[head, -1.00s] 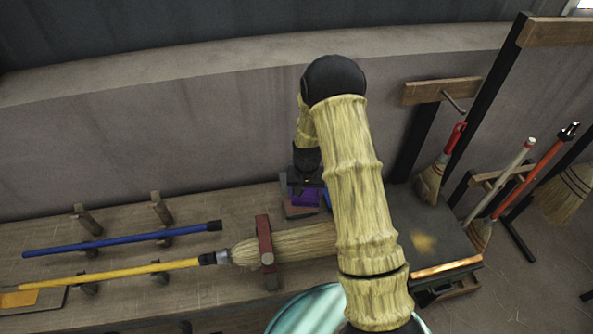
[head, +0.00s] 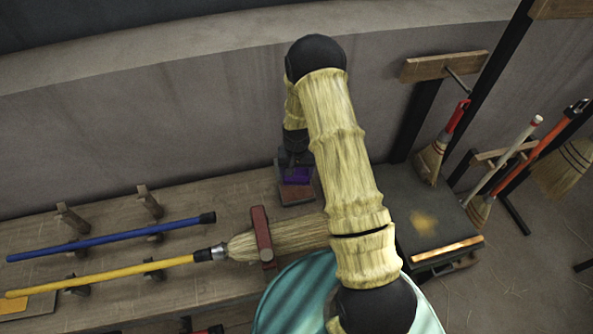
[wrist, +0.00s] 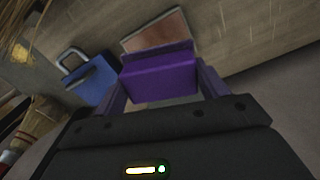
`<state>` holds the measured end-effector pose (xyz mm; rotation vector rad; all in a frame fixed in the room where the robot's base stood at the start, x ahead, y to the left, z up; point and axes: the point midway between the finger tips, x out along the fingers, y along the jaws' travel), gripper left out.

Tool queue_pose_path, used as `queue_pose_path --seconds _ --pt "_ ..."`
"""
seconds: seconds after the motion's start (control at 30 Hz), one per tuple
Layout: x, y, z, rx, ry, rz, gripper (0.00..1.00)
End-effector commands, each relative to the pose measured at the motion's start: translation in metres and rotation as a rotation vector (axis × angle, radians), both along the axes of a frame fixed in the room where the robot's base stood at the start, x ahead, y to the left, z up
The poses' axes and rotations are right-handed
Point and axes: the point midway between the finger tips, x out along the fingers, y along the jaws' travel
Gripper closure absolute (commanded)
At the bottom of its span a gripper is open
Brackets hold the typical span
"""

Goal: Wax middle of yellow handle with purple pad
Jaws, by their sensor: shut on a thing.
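My gripper (wrist: 160,88) is shut on the purple pad (wrist: 160,76). In the head view the pad (head: 297,175) shows under my wrist, at the back of the bench near the wall. A reddish-brown block (wrist: 155,28) lies just beyond the pad in the wrist view; I cannot tell whether they touch. The yellow handle (head: 110,275) lies along the front left of the bench on dark supports, well left of my gripper. Its right end meets a metal collar (head: 211,253) and straw bristles (head: 300,234), partly hidden by my arm.
A red clamp (head: 262,237) spans the bristles. A blue handle (head: 110,238) lies behind the yellow one, near wooden pegs (head: 150,201). A blue block with a handle (wrist: 93,80) is beside the pad in the wrist view. Several brooms (head: 432,160) stand at right.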

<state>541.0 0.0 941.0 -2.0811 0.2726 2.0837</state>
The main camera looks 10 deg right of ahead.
Motion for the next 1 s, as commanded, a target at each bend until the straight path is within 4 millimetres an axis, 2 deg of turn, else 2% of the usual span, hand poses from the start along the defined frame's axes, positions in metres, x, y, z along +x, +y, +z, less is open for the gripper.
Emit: queue_pose_path --seconds 0.6,1.0 --pt "0.000 -0.001 -0.053 0.000 0.000 -0.002 0.46" --pt "0.000 0.000 -0.058 0.000 0.000 -0.001 0.46"
